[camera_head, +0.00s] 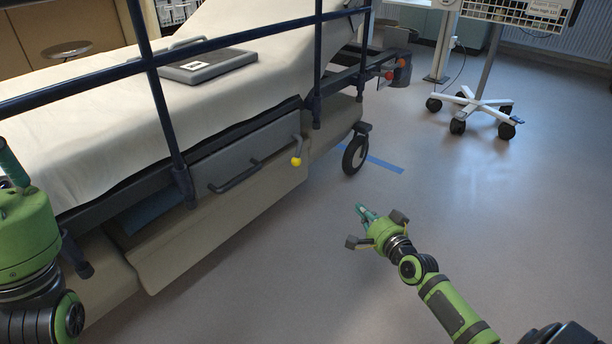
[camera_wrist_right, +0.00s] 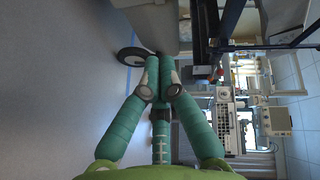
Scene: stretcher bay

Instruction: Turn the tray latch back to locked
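The tray latch (camera_head: 297,150) is a small grey lever with a yellow tip, at the right end of the grey tray front (camera_head: 245,150) on the stretcher's side. The lever points down, its yellow tip lowest. My right gripper (camera_head: 362,210) is in the open floor space to the right of and nearer than the latch, clear of it. Its teal fingers are together with nothing visible between them, as the right wrist view (camera_wrist_right: 163,62) shows. The latch cannot be made out there. My left gripper (camera_head: 12,165) is partly cut off at the left edge; its fingertips are not clear.
A dark bar handle (camera_head: 234,180) sticks out of the tray front, left of the latch. Dark blue side rails (camera_head: 165,115) stand above it. A stretcher wheel (camera_head: 355,154) is to the latch's right. A wheeled stand (camera_head: 477,105) is farther back. The floor around my right gripper is clear.

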